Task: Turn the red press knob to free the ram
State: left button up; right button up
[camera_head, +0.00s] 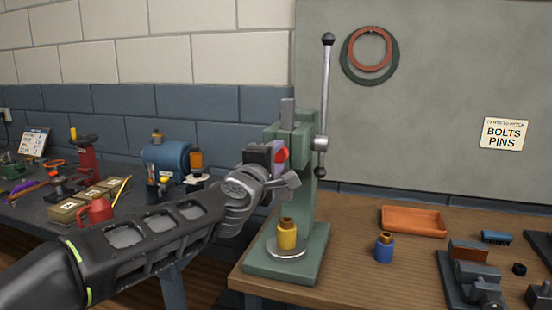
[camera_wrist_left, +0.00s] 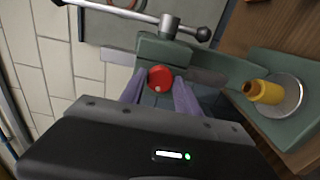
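The green arbor press (camera_head: 312,215) stands on the wooden bench, with its long lever (camera_head: 326,90) upright at the head. The round red press knob (camera_wrist_left: 160,78) is on the press head; it also shows partly behind my gripper in the head view (camera_head: 283,154). My left gripper (camera_wrist_left: 160,84) is at the knob, with one finger on each side of it. The fingers are apart, with what looks like a small gap to the knob. A yellow piece (camera_head: 287,236) stands on the press's round plate (camera_wrist_left: 290,95). My right gripper is not in view.
A blue cylinder (camera_head: 384,248) and an orange tray (camera_head: 413,221) are right of the press. Dark vise-like fixtures (camera_head: 466,275) sit at the front right. A cluttered side bench with a blue motor (camera_head: 167,157) is at the left.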

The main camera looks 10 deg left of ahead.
pick_arm(q)
jog(key=o, duration=0.4)
jog(key=shift+c, duration=0.2)
jog(key=shift+s, duration=0.1)
jog(key=s, duration=0.7)
jog(key=shift+s+a, duration=0.25)
jog(key=shift+s, duration=0.05)
